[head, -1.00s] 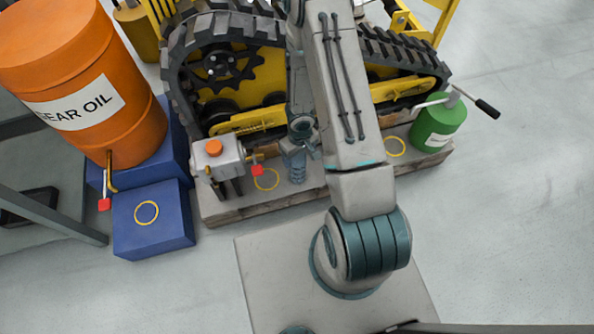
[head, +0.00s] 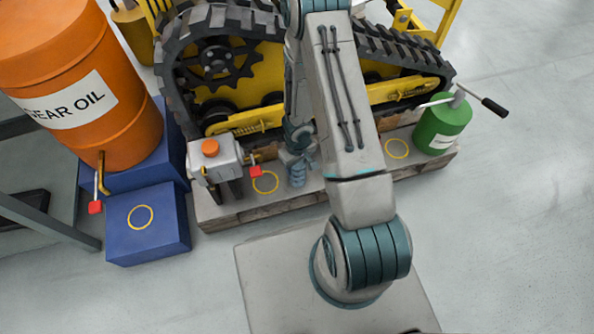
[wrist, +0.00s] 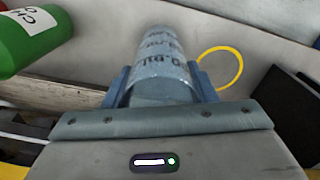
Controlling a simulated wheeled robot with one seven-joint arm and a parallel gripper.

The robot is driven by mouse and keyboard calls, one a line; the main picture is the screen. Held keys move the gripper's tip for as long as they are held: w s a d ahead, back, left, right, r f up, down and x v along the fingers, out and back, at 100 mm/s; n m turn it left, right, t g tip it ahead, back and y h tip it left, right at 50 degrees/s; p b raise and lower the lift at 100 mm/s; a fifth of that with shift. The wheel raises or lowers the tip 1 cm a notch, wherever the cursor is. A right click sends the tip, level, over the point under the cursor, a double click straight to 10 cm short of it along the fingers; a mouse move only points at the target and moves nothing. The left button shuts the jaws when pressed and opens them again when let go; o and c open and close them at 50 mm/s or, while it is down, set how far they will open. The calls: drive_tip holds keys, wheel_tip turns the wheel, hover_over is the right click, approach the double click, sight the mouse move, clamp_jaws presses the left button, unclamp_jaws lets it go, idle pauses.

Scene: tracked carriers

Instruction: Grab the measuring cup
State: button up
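The measuring cup (head: 297,174) is a small blue-grey cylinder with dark printing. In the head view it is on the wooden pallet, just right of a yellow ring mark. In the wrist view the cup (wrist: 160,62) lies between the two blue fingers of my gripper (wrist: 162,82), one finger on each side. The fingers look very close to its sides, but I cannot tell whether they press on it. In the head view my gripper (head: 298,150) is at the cup's top and hides part of it.
A grey box with an orange cap (head: 212,156) stands close left of the cup. The yellow tracked carrier (head: 240,70) is behind. A green canister (head: 441,125) stands at the pallet's right end. An orange gear oil drum (head: 85,80) and blue blocks (head: 150,222) are at left.

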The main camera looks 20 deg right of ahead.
drive_tip(key=shift+c, duration=1.3)
wheel_tip(320, 180, up, 10)
drive_tip(key=p, duration=0.9)
